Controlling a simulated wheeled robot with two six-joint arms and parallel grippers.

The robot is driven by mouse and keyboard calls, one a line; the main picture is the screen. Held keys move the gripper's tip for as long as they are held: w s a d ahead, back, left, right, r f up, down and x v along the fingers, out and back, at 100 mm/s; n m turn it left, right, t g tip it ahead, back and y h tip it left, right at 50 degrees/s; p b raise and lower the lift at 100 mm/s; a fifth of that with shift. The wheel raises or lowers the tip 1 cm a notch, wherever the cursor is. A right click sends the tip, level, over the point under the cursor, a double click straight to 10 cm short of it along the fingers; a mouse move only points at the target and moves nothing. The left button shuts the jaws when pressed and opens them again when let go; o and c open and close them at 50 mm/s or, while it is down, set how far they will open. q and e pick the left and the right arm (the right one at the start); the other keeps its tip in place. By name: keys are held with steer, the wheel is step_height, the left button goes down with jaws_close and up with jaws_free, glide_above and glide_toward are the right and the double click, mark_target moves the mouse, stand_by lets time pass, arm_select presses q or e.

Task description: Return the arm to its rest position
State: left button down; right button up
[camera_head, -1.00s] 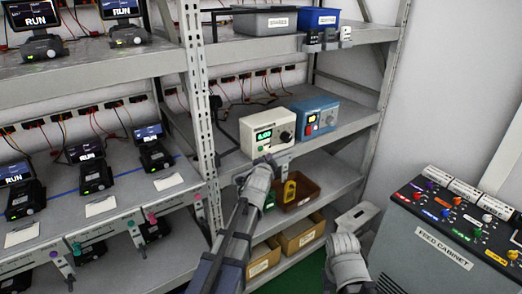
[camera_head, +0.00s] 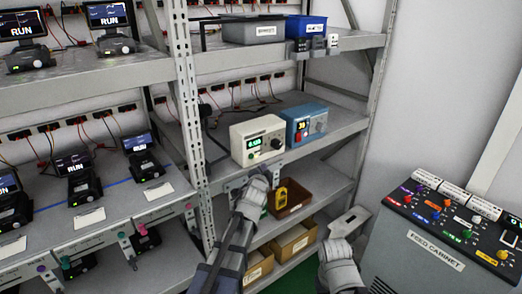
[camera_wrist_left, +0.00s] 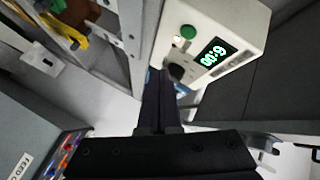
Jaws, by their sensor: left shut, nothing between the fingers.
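My left arm (camera_head: 230,245) reaches up from the bottom middle of the head view. Its gripper (camera_head: 262,172) is just below and in front of the cream power supply (camera_head: 257,140), which has a green readout. In the left wrist view the two dark fingers (camera_wrist_left: 160,100) are together, with nothing between them. The cream unit (camera_wrist_left: 215,45) is close beyond them, with a green button and dark knob; I cannot tell if they touch. My right arm (camera_head: 340,268) shows at the lower middle right; its fingers cannot be made out.
A blue unit (camera_head: 307,122) stands right of the cream one. Below are a brown bin (camera_head: 293,205) with a yellow item and cardboard boxes (camera_head: 294,241). A shelf post (camera_head: 186,110) rises left of my arm. The feed cabinet (camera_head: 425,262) stands at right.

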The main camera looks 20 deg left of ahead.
arm_select(q)
steer(key=s+d+f+n+g+h, duration=0.1)
steer(key=s+d+f+n+g, duration=0.1)
steer(key=s+d+f+g, duration=0.35)
steer(key=s+d+f+n+g, duration=0.2)
steer(key=s+d+f, duration=0.3)
steer(key=s+f, duration=0.3)
steer(key=s+d+f+n+g, duration=0.1)
steer(key=s+g, duration=0.3)
steer(key=s, duration=0.6)
steer(key=s+d+f+n+g, duration=0.1)
steer(key=s+d+g, duration=0.3)
steer(key=s, duration=0.6)
steer(key=shift+s+d+f, duration=0.2)
steer(key=shift+s+f, duration=0.15)
steer(key=shift+f, duration=0.35)
